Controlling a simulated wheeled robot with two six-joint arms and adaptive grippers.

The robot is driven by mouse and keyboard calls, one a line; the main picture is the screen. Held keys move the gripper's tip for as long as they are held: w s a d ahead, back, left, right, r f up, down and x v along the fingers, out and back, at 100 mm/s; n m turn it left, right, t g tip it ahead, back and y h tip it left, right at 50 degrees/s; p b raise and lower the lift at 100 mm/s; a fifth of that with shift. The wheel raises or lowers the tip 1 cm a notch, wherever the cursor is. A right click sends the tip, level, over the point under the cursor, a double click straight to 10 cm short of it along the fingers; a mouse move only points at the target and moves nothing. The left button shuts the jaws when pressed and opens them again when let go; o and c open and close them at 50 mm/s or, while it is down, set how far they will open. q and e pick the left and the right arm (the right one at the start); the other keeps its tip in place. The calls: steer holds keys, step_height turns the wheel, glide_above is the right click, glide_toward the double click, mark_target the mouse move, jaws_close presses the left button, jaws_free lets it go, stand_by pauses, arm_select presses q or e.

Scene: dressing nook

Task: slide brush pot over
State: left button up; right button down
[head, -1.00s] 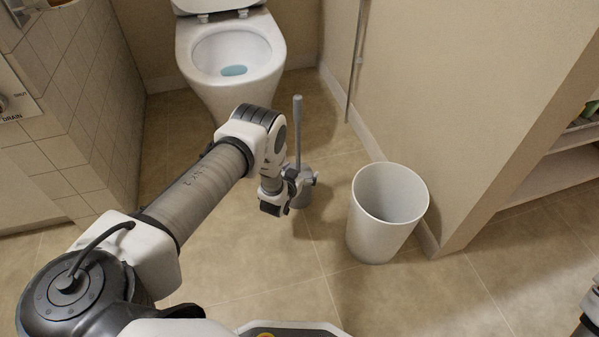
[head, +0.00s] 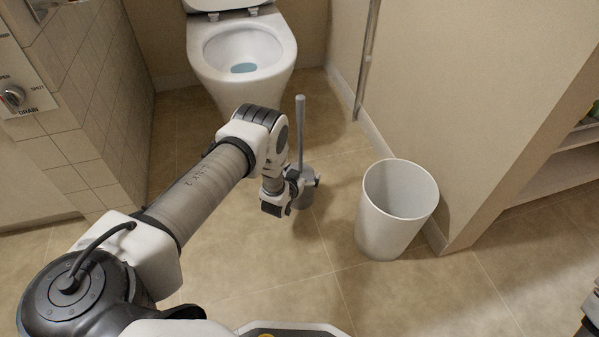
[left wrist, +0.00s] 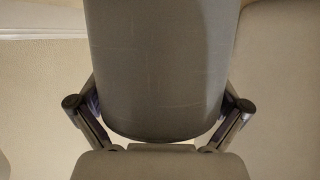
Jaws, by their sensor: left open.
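The grey brush pot (head: 304,196) stands upright on the tiled floor in front of the toilet. The brush's grey handle (head: 300,130) rises straight out of it. My left gripper (head: 294,186) is low at the pot, its open fingers on either side of it. In the left wrist view the pot (left wrist: 160,70) fills the middle between the two fingers (left wrist: 160,108). The fingers lie close along its sides; I cannot tell whether they press on it. At the head view's right edge only a dark bit of my right arm shows.
A white bin (head: 392,215) stands right of the pot, with a floor gap between. The toilet (head: 243,60) is behind, a tiled block (head: 95,110) at left and a wall (head: 450,90) at right. The floor left of the pot is clear.

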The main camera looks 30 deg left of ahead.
arm_select(q)
steer(key=v, duration=1.1)
steer(key=shift+s, duration=0.4)
steer(key=shift+r, duration=0.1)
steer(key=d+r+h+p, duration=0.2)
steer(key=d+r+p, duration=0.3)
steer(key=r+p, duration=0.4)
steer(key=s+d+r+g, duration=0.15)
steer(key=s+g, duration=0.25)
steer(key=s, duration=0.6)
steer(key=s+d+m+g+p, duration=0.1)
steer(key=s+d+g, duration=0.1)
steer(key=s+g, duration=0.5)
steer(key=s+d+g, duration=0.2)
steer(key=s, duration=1)
step_height(320, 180, up, 38)
steer(key=p, duration=3.8)
steer(key=shift+s+d+p, duration=0.2)
steer(key=shift+p, duration=0.2)
